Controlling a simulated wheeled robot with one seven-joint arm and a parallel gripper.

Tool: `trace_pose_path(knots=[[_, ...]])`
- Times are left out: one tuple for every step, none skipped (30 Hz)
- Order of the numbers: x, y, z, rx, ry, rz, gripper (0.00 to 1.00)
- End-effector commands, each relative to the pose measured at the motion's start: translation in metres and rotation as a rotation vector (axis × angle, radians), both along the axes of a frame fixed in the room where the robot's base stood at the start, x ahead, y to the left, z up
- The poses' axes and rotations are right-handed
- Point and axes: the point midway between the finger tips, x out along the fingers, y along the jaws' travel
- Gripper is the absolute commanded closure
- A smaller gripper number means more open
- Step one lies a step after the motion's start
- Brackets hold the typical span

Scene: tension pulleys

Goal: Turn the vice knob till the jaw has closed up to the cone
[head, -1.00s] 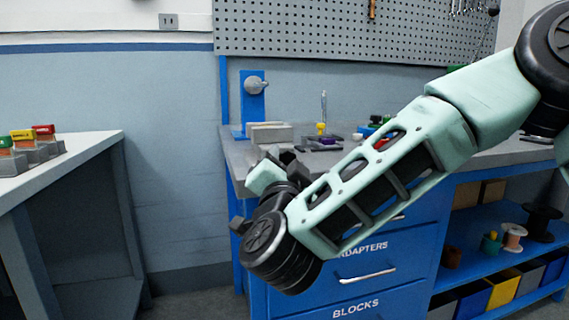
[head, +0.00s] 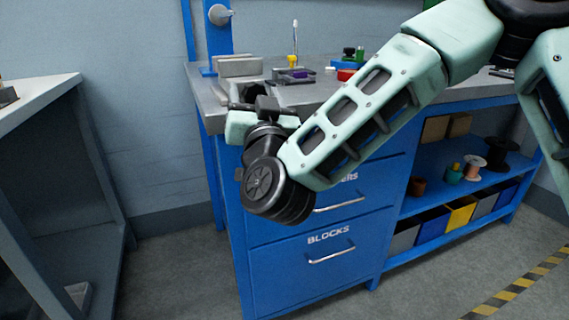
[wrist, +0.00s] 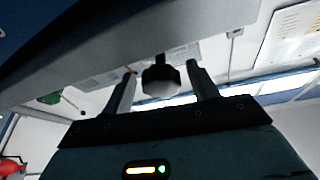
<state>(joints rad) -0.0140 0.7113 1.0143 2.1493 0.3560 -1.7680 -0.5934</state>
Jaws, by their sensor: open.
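My gripper (head: 255,96) is at the front left corner of the workbench, its dark fingers pointing toward the bench. In the wrist view my gripper (wrist: 160,82) is open, with its two fingers apart. A dark faceted knob (wrist: 160,76) shows between the fingers, with gaps on both sides; I cannot tell how deep it sits. A grey block-like body (head: 238,66), perhaps part of the vice, is on the bench behind my gripper. The jaw and the cone cannot be made out with certainty; my gripper and arm cover part of that area.
A blue stand (head: 218,35) rises at the back. Blue drawers (head: 320,250) are below. Another table (head: 40,100) is at left.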

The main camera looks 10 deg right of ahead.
Motion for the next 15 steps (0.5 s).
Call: trace_pose_path(knots=[[0.001, -0.001, 0.001, -0.059, -0.013, 0.000, 0.41], [0.001, -0.002, 0.001, -0.096, -0.024, 0.000, 0.41], [0.001, -0.001, 0.001, -0.143, -0.038, 0.000, 0.41], [0.001, -0.001, 0.001, -0.180, -0.049, 0.001, 0.41], [0.001, -0.002, 0.001, -0.217, -0.059, 0.001, 0.41], [0.000, -0.002, 0.001, -0.264, -0.074, 0.002, 0.41], [-0.007, -0.001, -0.004, -0.269, -0.076, 0.006, 0.41], [-0.013, -0.001, -0.008, -0.266, -0.077, 0.008, 0.41], [-0.020, -0.003, -0.012, -0.264, -0.076, 0.007, 0.41], [-0.025, -0.005, -0.014, -0.265, -0.077, 0.006, 0.41], [-0.030, -0.006, -0.016, -0.264, -0.077, 0.005, 0.41], [-0.037, -0.008, -0.019, -0.263, -0.076, 0.006, 0.41], [-0.042, -0.009, -0.021, -0.263, -0.076, 0.006, 0.41], [-0.048, -0.010, -0.023, -0.262, -0.077, 0.006, 0.41], [-0.054, -0.012, -0.026, -0.263, -0.076, 0.006, 0.41]])
